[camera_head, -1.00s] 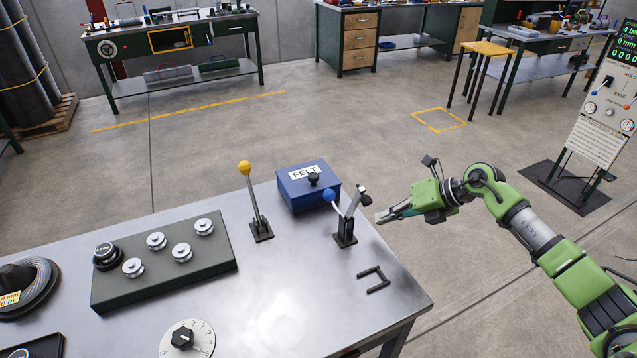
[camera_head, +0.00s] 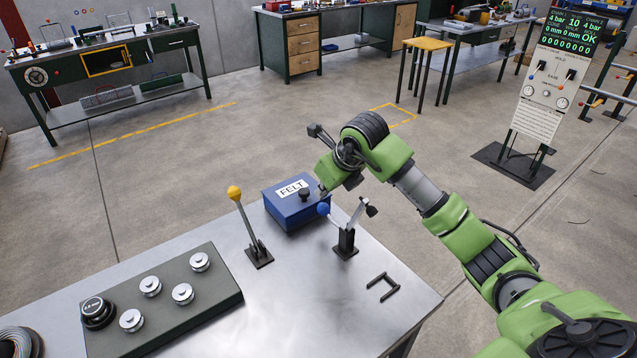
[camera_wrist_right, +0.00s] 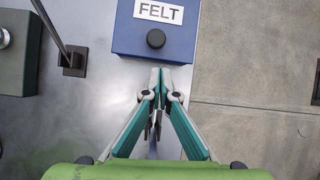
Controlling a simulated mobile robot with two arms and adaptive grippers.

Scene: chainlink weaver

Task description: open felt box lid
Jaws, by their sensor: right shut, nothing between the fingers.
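The blue felt box (camera_head: 295,212) stands at the far right corner of the metal table, with its lid closed. Its white FELT label (camera_head: 292,188) and dark round lid knob (camera_head: 304,194) face up. The right wrist view also shows the box (camera_wrist_right: 140,45) and the knob (camera_wrist_right: 156,38). My right gripper (camera_wrist_right: 160,72) is shut and empty, its fingertips pointing at the box's front edge just below the knob. Whether the tips touch the box I cannot tell. In the head view my right wrist hides the fingers beside the box. My left gripper is not in view.
A blue-knobbed lever (camera_head: 346,240) stands close in front of the box, and a yellow-knobbed lever (camera_head: 249,225) stands to its left. A dark panel with several metal knobs (camera_head: 205,305) lies further left. A black U-shaped handle (camera_head: 383,287) is at the right table edge.

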